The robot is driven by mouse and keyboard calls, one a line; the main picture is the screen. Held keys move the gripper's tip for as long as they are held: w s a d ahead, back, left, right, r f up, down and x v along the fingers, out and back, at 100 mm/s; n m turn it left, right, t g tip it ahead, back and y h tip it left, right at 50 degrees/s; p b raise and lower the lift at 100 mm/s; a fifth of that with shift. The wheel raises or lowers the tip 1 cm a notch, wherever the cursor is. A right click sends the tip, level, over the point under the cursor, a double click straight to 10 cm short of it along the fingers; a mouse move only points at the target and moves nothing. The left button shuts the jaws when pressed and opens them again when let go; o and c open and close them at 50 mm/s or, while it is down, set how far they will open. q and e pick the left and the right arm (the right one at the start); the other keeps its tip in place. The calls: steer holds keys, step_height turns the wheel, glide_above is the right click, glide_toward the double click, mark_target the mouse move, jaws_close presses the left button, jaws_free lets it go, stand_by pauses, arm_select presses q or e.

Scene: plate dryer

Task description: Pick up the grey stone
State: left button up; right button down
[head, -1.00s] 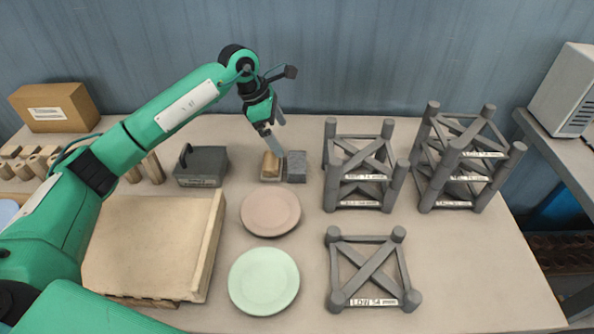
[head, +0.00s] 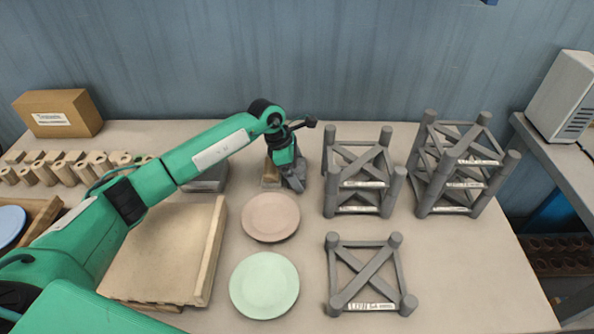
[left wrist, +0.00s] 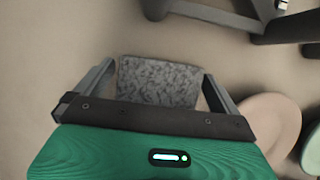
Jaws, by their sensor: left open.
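The grey stone (left wrist: 158,82) is a speckled block on the table in the left wrist view. It lies between the two open fingers of my left gripper (left wrist: 158,88), with a finger on each side and a gap still visible at the right. In the head view my left gripper (head: 293,184) is low over the table and hides most or all of the stone. My right gripper is not in view.
Grey racks (head: 360,185) stand to the right of the gripper, with a taller stack (head: 460,170) further right. A pink plate (head: 270,217) and a green plate (head: 264,285) lie in front. A dark box (head: 209,178) is partly behind my arm.

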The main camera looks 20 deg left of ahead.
arm_select(q)
steer(key=c, duration=0.9)
steer(key=shift+c, duration=1)
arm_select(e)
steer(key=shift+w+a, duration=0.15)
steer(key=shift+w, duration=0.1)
arm_select(q)
steer(key=shift+r, duration=0.15)
steer(key=shift+w+r, duration=0.1)
steer(key=shift+r, duration=0.15)
step_height(320, 180, up, 19)
steer(key=b, duration=0.2)
steer(key=shift+r+b, duration=0.15)
steer(key=shift+b, duration=0.15)
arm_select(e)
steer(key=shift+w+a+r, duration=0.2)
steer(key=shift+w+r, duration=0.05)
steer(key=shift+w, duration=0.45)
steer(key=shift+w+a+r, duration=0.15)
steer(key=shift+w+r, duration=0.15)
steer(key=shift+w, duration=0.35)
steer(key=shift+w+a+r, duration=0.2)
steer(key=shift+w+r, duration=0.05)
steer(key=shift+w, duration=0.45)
